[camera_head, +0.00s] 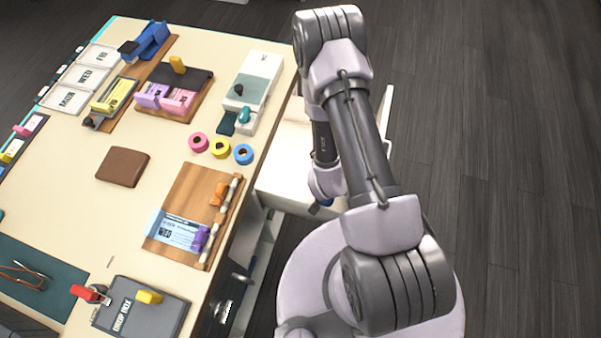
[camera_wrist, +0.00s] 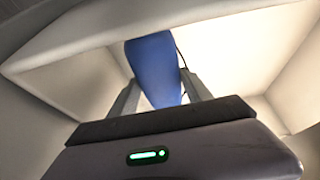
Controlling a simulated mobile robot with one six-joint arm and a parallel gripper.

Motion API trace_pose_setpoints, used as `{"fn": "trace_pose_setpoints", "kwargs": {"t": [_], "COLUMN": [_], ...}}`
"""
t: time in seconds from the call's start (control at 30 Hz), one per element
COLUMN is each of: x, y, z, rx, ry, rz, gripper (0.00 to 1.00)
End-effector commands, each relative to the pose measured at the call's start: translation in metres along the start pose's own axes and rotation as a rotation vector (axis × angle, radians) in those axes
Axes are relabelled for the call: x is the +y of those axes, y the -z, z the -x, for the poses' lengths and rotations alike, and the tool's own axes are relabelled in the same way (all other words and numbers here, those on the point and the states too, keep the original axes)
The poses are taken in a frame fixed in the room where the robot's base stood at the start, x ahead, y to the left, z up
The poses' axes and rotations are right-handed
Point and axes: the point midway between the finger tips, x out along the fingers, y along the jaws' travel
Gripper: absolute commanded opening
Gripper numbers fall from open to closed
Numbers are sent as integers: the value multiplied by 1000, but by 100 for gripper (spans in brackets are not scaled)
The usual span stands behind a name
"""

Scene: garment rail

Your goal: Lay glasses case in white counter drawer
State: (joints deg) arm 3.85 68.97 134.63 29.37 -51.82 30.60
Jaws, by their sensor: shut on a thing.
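The glasses case looks like a blue, smooth, long object (camera_wrist: 154,65) between my two fingers in the wrist view. My gripper (camera_wrist: 160,95) is shut on it. I cannot tell whether the case touches the drawer floor.
The counter top (camera_head: 85,165) holds a brown wallet (camera_head: 123,166), tape rolls (camera_head: 220,147), a wooden board (camera_head: 183,203), a card terminal (camera_head: 255,82) and trays (camera_head: 85,77). A darker open compartment (camera_head: 240,285) is below the counter's near edge. The dark floor (camera_head: 490,150) at right is clear.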

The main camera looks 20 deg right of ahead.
Motion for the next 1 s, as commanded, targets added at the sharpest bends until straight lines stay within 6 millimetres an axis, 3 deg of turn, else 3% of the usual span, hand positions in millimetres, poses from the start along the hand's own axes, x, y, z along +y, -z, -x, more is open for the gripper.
{"fn": "trace_pose_setpoints", "kwargs": {"t": [0.13, 0.4, 0.6, 0.87, 0.93, 0.97, 1.0], "x": [-2, -10, -14, -14, -15, -15, -15], "y": [10, 93, 134, 125, 125, 126, 126], "z": [-16, -58, -79, -115, -115, -114, -114], "rx": [4, 7, 2, -2, 0, 0, 0], "ry": [2, 2, 0, 0, 1, 1, 1], "rz": [-3, -5, -1, 1, 1, 1, 1], "gripper": [14, 14, 14, 14, 14, 8, 7]}}
